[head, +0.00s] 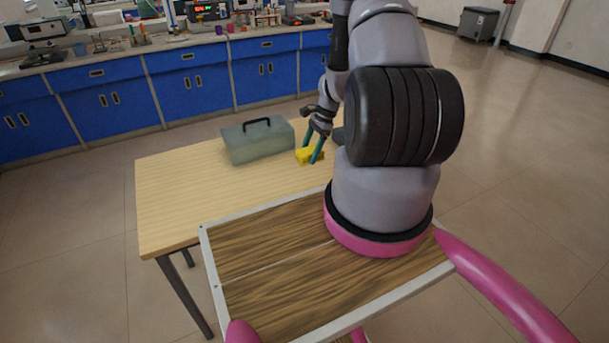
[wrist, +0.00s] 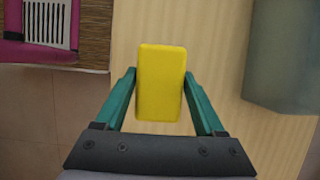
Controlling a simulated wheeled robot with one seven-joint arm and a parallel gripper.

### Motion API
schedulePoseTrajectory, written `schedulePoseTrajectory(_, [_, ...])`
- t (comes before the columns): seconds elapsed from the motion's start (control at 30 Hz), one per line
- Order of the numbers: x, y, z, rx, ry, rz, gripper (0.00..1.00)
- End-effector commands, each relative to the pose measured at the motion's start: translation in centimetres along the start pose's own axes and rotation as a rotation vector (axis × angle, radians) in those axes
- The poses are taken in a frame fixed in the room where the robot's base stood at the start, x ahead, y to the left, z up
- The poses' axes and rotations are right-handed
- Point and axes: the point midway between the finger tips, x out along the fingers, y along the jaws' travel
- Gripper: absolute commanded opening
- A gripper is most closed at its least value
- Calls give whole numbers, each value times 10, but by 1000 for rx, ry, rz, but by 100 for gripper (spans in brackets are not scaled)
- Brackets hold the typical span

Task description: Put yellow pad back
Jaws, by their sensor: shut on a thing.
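The yellow pad (wrist: 161,82) is a small rounded block between the two green fingers of my gripper (wrist: 161,100) in the wrist view. My gripper is shut on it, with a finger against each side. In the head view the yellow pad (head: 308,155) shows at the fingertips of my gripper (head: 316,147), over the right part of the wooden table (head: 185,190). I cannot tell whether the pad touches the table top.
A translucent grey-green box with a black handle (head: 258,141) stands on the table, just left of the pad. The table's left and front parts are clear. Blue cabinets (head: 187,85) with a cluttered counter line the back. A grey bin (head: 478,24) stands far right.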

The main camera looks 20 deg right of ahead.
Motion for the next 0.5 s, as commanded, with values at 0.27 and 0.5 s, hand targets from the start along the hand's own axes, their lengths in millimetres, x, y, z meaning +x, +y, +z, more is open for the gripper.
schedulePoseTrajectory(0.27, [30,0,-12,-1,0,0,11])
schedulePoseTrajectory(0.5, [60,0,-25,0,-1,1,11])
